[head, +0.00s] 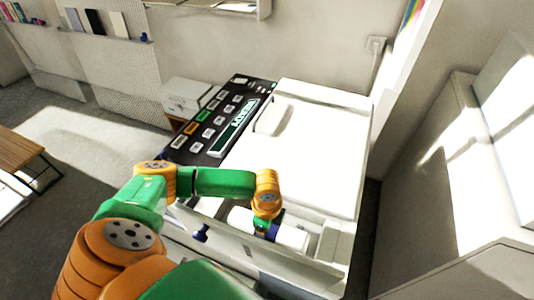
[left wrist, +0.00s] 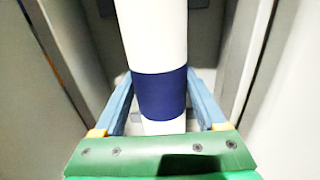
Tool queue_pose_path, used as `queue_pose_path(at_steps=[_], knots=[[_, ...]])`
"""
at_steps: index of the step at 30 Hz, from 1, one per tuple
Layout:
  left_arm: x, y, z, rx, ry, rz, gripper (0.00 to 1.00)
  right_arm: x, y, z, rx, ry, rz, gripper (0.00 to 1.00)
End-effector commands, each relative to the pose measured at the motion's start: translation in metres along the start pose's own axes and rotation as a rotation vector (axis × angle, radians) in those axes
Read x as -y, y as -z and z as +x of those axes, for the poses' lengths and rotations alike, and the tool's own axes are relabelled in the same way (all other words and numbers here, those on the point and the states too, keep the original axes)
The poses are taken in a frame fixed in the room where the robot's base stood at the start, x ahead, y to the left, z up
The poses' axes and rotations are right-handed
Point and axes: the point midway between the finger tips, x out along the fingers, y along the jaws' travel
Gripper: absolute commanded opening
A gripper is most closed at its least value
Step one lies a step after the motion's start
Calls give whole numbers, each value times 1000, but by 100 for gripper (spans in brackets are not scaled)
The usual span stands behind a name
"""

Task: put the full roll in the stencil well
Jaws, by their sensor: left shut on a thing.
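My left gripper (head: 266,228) comes down over the front of the white copier-like machine. It is shut on a white roll (head: 291,237) with a dark blue band around its middle. In the left wrist view the blue band (left wrist: 160,94) lies between the two blue-grey fingers of the gripper (left wrist: 162,88). The roll lies roughly along the machine's front, over or in a long open recess, which looks like the stencil well (head: 326,243). I cannot tell whether the roll touches the bottom. The wrist view shows pale walls on both sides. My right gripper is not in view.
The machine's white lid (head: 315,145) is flat behind the recess, with a dark button panel (head: 222,120) to its left. A small dark blue part (head: 201,232) is at the machine's front left. A wooden table (head: 25,152) stands far left. A pale cabinet (head: 440,190) stands close on the right.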

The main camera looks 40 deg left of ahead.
Motion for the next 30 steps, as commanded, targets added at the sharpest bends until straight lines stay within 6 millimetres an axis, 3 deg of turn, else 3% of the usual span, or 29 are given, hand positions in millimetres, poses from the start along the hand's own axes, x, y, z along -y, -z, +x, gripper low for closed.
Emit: queue_pose_path(at_steps=[4, 5, 7, 8, 17, 24, 30], knots=[[0, 0, 2, 0, 0, 0, 3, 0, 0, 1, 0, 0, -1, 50], [0, 0, 2, 0, 0, 0, 76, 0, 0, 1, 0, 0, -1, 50], [0, 0, 2, 0, 0, 0, 95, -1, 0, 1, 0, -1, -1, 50], [0, 0, 2, 0, 0, 0, 100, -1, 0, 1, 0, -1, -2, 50], [1, 0, -6, -1, 2, -1, 100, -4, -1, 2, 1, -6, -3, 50], [2, 0, -73, -2, 7, 1, 100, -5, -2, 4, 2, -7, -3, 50], [1, 0, -113, 0, 3, -1, 100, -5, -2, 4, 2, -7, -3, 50]])
